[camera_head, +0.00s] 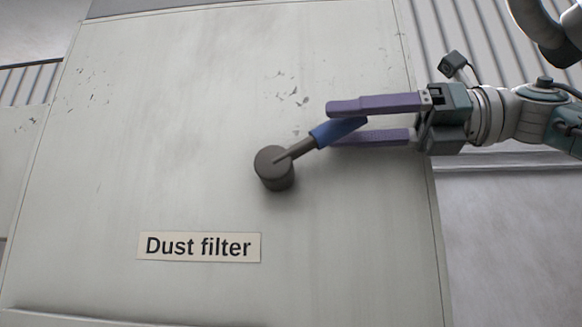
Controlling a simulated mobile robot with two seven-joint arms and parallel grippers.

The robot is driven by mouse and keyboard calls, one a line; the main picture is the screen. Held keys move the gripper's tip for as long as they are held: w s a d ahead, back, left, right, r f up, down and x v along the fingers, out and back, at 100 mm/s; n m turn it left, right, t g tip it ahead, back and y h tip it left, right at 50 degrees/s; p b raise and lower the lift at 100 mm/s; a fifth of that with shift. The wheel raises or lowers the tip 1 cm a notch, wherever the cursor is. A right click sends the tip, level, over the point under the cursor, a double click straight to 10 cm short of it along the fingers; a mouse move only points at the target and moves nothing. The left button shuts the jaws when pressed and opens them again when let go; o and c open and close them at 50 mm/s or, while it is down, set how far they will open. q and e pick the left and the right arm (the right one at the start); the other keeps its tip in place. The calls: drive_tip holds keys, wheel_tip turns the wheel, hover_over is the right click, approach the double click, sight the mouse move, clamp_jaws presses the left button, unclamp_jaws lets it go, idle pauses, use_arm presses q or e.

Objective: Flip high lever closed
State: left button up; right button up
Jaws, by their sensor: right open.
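A lever with a blue grip (338,130) is mounted on a light grey panel (170,130). Its dark round hub (274,168) sits near the panel's middle, and the arm slants up and to the right from it. My right gripper (345,122) comes in from the right. Its two purple fingers are open, one above and one below, with the blue grip between them. The upper finger overlaps the grip in the picture; I cannot tell whether it touches. My left gripper is not in view.
A label reading "Dust filter" (199,247) is on the panel below and left of the hub. The panel face is otherwise flat and clear, with some chipped paint. Ribbed wall (455,30) shows behind the panel's right edge.

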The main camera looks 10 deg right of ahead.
drive_tip(key=shift+w+a, duration=0.25)
drive_tip(key=shift+a, duration=0.4)
clamp_jaws()
idle(1.0)
